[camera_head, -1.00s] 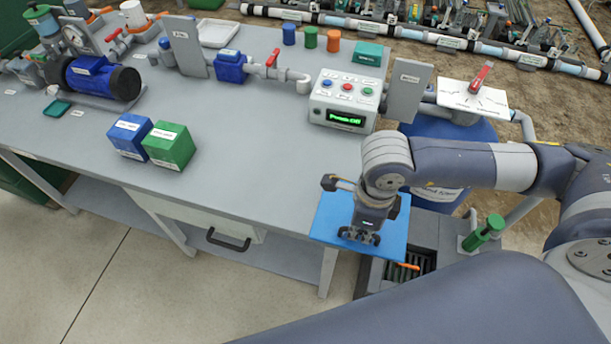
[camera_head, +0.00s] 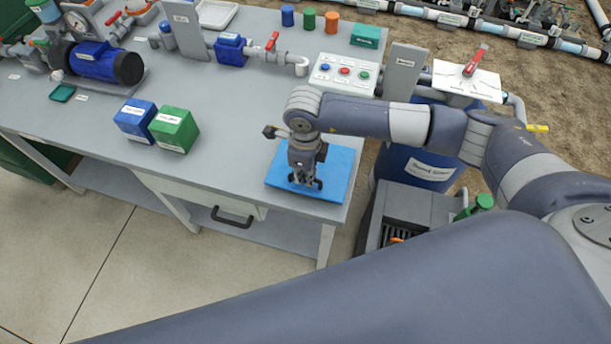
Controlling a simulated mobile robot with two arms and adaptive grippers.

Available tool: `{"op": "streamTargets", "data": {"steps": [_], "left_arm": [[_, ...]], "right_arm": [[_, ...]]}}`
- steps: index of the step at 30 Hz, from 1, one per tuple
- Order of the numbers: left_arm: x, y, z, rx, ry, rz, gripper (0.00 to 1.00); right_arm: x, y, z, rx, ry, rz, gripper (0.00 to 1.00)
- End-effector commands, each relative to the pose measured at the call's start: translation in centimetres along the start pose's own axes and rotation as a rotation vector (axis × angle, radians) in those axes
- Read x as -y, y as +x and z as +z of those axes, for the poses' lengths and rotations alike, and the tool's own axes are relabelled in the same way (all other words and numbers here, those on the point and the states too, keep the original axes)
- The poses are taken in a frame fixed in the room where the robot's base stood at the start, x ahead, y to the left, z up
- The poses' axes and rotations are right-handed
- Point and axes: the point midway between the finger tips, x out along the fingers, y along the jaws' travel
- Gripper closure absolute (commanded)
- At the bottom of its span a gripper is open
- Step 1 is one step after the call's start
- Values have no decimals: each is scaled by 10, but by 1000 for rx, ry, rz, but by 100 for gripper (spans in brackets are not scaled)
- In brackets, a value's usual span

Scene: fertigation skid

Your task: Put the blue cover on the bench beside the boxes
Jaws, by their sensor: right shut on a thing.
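The blue cover (camera_head: 335,180) is a flat blue square at the right front corner of the grey bench (camera_head: 240,170). My right gripper (camera_head: 305,185) points down over it and is shut on it, hiding the part it grips. The cover shows over the bench top; I cannot tell whether it touches the surface. The blue box (camera_head: 134,120) and the green box (camera_head: 173,129) stand side by side on the bench, well to the left of the cover. My left gripper is not in view.
A control box with coloured buttons (camera_head: 345,74) stands behind the cover. A blue drum (camera_head: 418,165) and a grey filter housing (camera_head: 405,206) are right of the bench. Bench top between the green box and the cover is clear. A blue pump (camera_head: 95,62) is at back left.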

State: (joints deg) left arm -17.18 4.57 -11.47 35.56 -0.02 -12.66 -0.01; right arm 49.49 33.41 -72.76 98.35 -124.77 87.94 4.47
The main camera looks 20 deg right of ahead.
Motion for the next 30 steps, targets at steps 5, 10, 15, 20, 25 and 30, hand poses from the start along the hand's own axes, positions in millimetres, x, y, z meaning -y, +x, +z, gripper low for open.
{"op": "streamTargets", "data": {"steps": [5,10,15,20,25,30], "left_arm": [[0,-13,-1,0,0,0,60],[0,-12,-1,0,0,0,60],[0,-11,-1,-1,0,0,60],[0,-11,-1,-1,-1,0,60],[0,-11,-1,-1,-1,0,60],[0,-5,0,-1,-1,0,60]], "right_arm": [[-2,20,-1,-2,0,3,100],[-1,25,-1,-1,0,1,100],[-2,26,-1,-2,0,2,71],[-2,26,-1,-2,0,2,71],[-1,25,-1,-1,0,2,71],[-1,11,0,2,0,0,71]]}}
